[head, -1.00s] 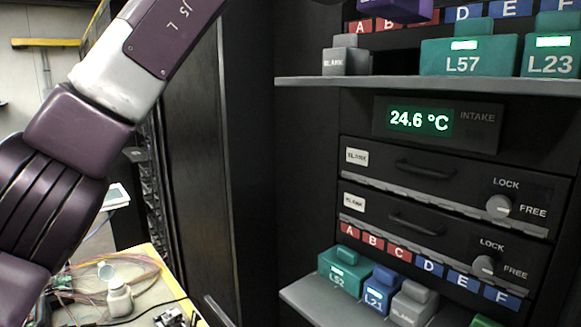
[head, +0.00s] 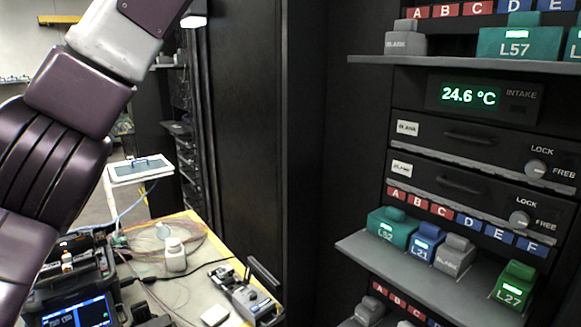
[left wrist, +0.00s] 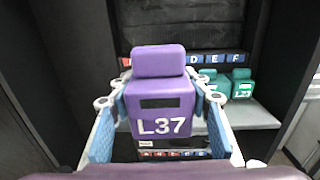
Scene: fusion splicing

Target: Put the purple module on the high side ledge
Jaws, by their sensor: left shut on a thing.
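The purple module L37 (left wrist: 160,118) is held between the blue pads of my left gripper (left wrist: 160,100) in the left wrist view, upright with its label facing the camera. Behind it is a grey rack shelf (left wrist: 257,117). In the head view my left arm rises out of the top edge, so its gripper and the module are out of frame. An upper grey ledge (head: 450,66) runs across the dark rack at the right. I cannot tell whether this is the high side ledge. My right gripper is not in view.
The upper ledge holds a grey blank module (head: 405,42) and a teal L57 module (head: 515,46). A lower shelf (head: 395,262) holds L52, L21, a blank and the green L27 (head: 513,287). A cluttered workbench (head: 196,285) with a white bottle (head: 175,255) stands left.

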